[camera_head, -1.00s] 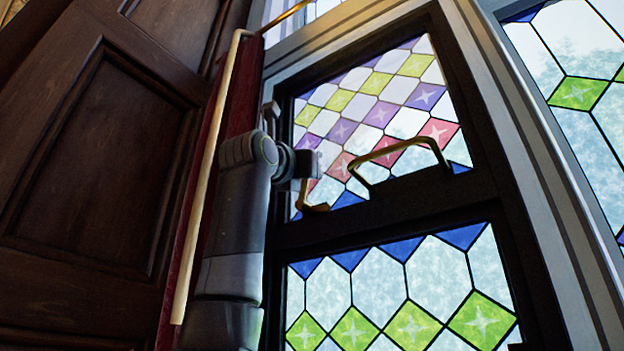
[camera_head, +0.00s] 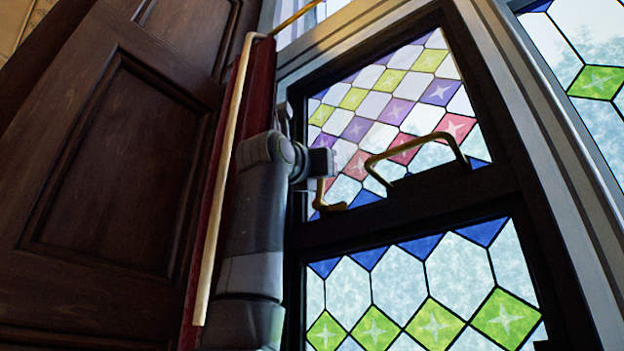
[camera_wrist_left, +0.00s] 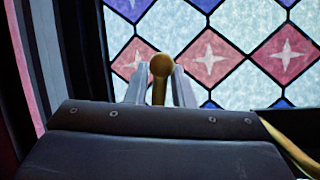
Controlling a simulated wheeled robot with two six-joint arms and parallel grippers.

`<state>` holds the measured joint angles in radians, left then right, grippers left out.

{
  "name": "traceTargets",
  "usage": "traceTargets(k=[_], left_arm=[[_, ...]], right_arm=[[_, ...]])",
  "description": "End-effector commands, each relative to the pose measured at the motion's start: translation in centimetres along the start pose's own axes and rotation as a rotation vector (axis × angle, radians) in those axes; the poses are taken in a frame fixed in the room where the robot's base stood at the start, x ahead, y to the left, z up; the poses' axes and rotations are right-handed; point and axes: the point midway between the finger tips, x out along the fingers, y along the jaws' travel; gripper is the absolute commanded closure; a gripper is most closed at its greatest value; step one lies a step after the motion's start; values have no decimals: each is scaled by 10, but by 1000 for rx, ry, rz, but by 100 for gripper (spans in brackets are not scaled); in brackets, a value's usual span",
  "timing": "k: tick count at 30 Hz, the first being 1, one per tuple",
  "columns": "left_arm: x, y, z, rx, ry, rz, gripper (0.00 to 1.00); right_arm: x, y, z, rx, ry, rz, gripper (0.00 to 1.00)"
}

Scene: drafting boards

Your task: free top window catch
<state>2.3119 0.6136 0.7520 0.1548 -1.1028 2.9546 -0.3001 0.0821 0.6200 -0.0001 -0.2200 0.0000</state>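The top window catch is a small L-shaped brass lever (camera_head: 327,206) at the lower left of the upper sash (camera_head: 400,206), beside its dark left stile. My left gripper (camera_head: 321,165) reaches up to it from the lower left. In the left wrist view the rounded brass end of the catch (camera_wrist_left: 161,66) stands between the two grey fingers (camera_wrist_left: 160,88). The fingers are close together on either side of it and appear shut on it. The catch's upper part is hidden by the gripper in the head view. My right gripper is not in view.
A brass handle (camera_head: 418,143) arches out from the sash's bottom rail, right of the catch; part of it shows low right in the wrist view. A red curtain (camera_head: 262,82) with a pale vertical rod (camera_head: 222,180) and a dark wood panel (camera_head: 112,165) stand close left of my arm.

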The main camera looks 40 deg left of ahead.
Motion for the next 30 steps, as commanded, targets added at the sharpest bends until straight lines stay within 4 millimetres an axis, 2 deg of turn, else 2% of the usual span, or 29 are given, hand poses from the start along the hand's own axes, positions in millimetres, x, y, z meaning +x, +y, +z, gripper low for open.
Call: traceTargets(k=[8,24,30], left_arm=[[-33,-1,-4,0,-4,1,78],[-137,0,-4,0,-5,1,78],[-164,0,-2,0,-4,0,78]], right_arm=[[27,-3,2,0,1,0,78],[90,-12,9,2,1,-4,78],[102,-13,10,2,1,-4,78]])
